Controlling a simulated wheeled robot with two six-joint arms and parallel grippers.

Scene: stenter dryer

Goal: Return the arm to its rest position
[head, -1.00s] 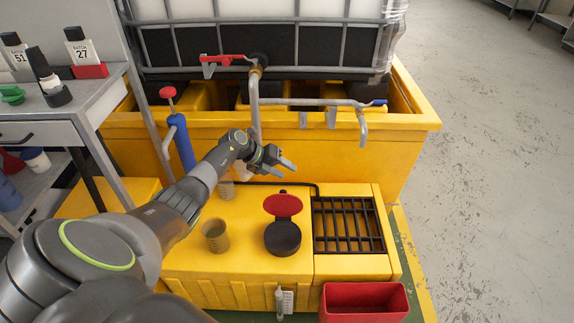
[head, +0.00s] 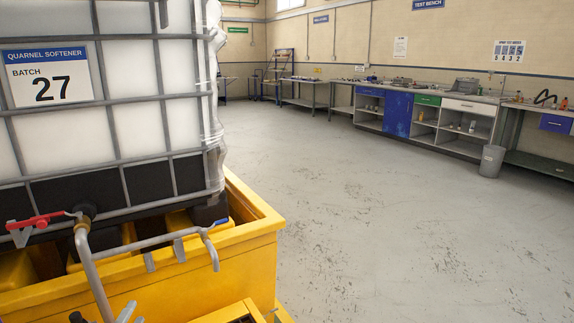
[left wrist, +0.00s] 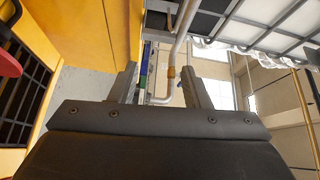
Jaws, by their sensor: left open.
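My left gripper shows only at the bottom left edge of the head view, as a grey fingertip (head: 127,312) in front of the yellow bund; most of the arm is out of the frame. In the left wrist view my left gripper (left wrist: 160,84) has its two fingers well apart with nothing between them. A grey bent pipe (left wrist: 172,60) shows beyond the fingers, apart from them as far as I can tell. My right gripper is in neither view.
The yellow bund (head: 190,270) holds the caged white tank (head: 110,100) with its red-handled valve (head: 40,222). The grate (left wrist: 15,105) and red lid (left wrist: 8,62) show at the wrist view's left. Open grey floor (head: 400,230) lies right, benches (head: 425,118) behind.

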